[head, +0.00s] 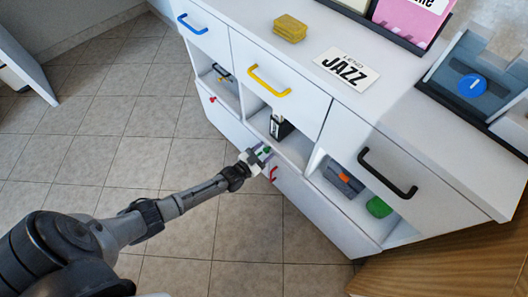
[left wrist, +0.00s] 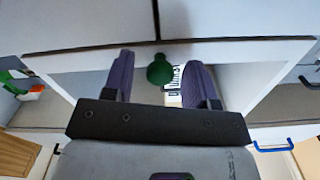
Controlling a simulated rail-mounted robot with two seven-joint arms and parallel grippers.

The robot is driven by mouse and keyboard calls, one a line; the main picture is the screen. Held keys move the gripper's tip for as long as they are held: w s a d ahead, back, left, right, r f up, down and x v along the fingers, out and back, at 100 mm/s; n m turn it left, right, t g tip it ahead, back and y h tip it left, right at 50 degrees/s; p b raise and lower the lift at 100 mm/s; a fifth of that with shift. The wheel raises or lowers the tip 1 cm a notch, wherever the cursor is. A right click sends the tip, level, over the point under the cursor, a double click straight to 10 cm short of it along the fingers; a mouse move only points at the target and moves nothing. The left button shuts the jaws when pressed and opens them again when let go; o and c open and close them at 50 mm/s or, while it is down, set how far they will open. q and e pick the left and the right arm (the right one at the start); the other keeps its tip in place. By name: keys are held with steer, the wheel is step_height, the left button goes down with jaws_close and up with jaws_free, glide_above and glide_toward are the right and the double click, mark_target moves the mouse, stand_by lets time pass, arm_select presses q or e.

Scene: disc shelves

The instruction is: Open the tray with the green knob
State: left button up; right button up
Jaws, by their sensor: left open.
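The green knob (left wrist: 160,69) shows in the left wrist view as a small dark green round knob at the lower edge of a white panel (left wrist: 225,48). It also shows small in the head view (head: 267,150) at the front of the white cabinet. My left gripper (head: 262,154) is open at the cabinet front, its purple fingers (left wrist: 158,75) on either side of the knob in the wrist view. Gaps show between knob and fingers; the exact depth is unclear. The tray's extent is partly hidden by the gripper. My right gripper is not in view.
The cabinet has blue (head: 192,26), yellow (head: 268,82) and black (head: 386,174) handles. A red handle (head: 274,173) is close below my gripper. Open compartments hold a black-and-white box (head: 281,125) and a green object (head: 378,207). A yellow block (head: 290,28) lies on top. Tiled floor is clear at left.

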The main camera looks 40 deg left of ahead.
arm_select(q)
jaws_close()
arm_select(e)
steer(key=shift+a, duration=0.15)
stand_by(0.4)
